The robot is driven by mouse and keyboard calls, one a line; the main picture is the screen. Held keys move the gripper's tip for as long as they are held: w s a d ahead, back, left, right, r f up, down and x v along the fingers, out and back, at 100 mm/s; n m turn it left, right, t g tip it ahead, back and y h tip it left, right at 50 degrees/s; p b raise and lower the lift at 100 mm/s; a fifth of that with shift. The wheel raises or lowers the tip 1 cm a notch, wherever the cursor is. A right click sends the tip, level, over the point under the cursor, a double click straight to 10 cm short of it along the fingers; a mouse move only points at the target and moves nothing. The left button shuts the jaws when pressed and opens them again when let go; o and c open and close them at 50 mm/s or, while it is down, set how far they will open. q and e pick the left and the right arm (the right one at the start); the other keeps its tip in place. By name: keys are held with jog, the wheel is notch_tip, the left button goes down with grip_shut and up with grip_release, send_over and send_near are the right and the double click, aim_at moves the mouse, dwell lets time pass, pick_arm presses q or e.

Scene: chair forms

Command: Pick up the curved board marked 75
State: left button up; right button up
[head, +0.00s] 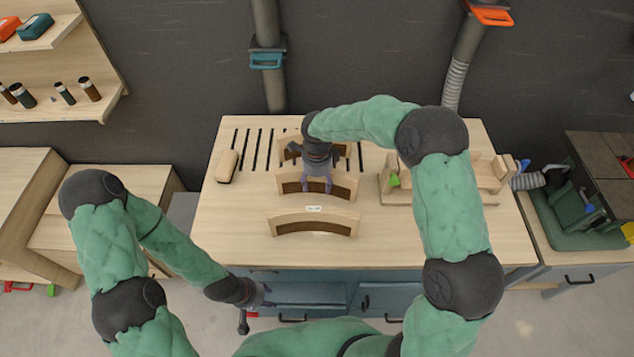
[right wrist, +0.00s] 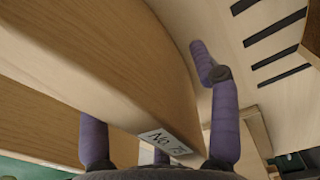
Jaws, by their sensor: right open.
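The curved board marked No. 75 fills much of the right wrist view (right wrist: 110,65), its white label on the edge facing the camera. It appears to be the middle of three curved boards on the bench in the head view (head: 345,188). My right gripper (head: 317,182) is open above it, its purple fingers on either side of the labelled edge. Whether they touch the wood is unclear. The gripper hides the middle board's label in the head view. My left gripper (head: 258,295) is low by the bench's front edge; its fingers are too small to read.
A front curved board (head: 285,220) with a white label and a partly hidden rear board (head: 287,146) stand nearby on the bench (head: 230,225). A wooden block (head: 226,166) lies left, by dark slots. A wooden fixture (head: 484,183) stands right. The bench's front left is clear.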

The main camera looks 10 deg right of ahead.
grip_shut()
jog(key=shift+r, duration=0.15)
